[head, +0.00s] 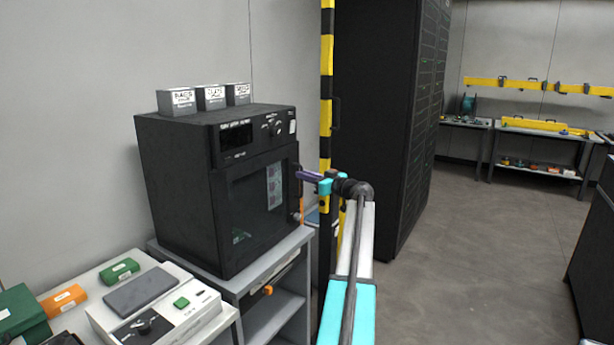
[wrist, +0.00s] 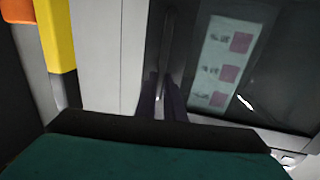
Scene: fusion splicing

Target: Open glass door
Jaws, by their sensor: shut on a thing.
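The glass door (head: 250,205) is the dark framed front of a black oven-like cabinet (head: 170,180). It looks closed in the head view. Its dark upright handle (head: 297,192) is on the door's right side. My gripper (head: 301,175) reaches in from the right, with its purple fingers shut on the handle. In the wrist view, the fingers (wrist: 161,92) close around the lower part of the dark handle bar (wrist: 168,45). The glass (wrist: 270,75) fills the right of that view, with a pale label with pink squares behind or on it. The exact finger contact is dark.
The cabinet stands on a grey shelf unit (head: 282,267), with several small boxes (head: 211,97) on top. A yellow-black striped post (head: 326,80) and a tall black rack (head: 375,120) stand close behind my arm. The floor (head: 480,260) to the right is clear.

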